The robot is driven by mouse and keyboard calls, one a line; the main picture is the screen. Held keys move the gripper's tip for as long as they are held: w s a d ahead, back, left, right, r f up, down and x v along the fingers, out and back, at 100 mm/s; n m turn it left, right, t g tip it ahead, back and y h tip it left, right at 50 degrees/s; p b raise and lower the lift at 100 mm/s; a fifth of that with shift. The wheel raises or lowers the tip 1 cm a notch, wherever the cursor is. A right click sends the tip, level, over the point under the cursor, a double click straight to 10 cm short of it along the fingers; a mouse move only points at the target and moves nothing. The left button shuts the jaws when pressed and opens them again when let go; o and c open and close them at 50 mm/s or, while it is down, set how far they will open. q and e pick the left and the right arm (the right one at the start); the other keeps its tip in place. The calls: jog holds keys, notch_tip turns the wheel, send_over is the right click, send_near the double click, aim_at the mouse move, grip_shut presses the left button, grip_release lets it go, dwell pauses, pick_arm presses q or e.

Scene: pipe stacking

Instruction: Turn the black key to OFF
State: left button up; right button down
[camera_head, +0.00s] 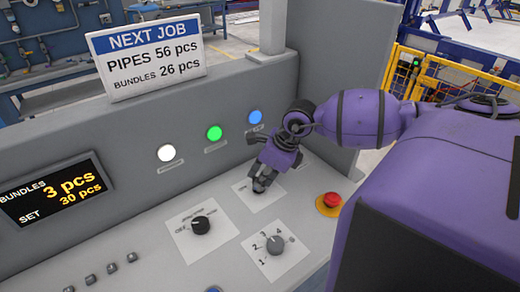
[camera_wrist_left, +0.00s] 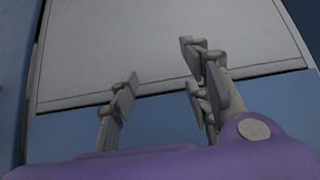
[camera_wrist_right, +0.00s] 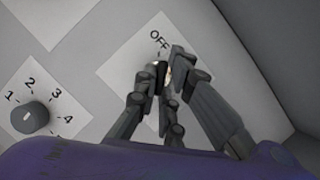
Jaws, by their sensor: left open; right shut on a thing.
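My right gripper (camera_head: 260,185) points down onto a white plate (camera_head: 247,201) at the back of the sloped console. In the right wrist view its fingers (camera_wrist_right: 166,68) are closed together just below the word OFF on the plate (camera_wrist_right: 127,70). They cover the black key almost wholly, so its angle cannot be told. A small bright spot shows between the fingertips. My left gripper (camera_wrist_left: 160,80) shows only in the left wrist view, with its fingers apart and nothing between them.
A black knob (camera_head: 200,225), a grey numbered dial (camera_head: 275,243) and a red mushroom button (camera_head: 330,201) stand near the right gripper. White, green and blue lamps line the upright panel behind. A grey panel (camera_wrist_left: 160,35) lies beyond the left fingers.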

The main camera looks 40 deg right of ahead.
jog(key=shift+n+y, duration=0.3)
jog(key=shift+n, duration=0.6)
jog(key=shift+r, duration=0.1)
jog(key=c, duration=1.9)
grip_release()
jog(key=shift+o, duration=0.2)
jog(key=v, duration=1.2)
jog(key=shift+w, duration=0.3)
jog(key=shift+d+g, duration=0.1)
jog(key=shift+g, duration=0.2)
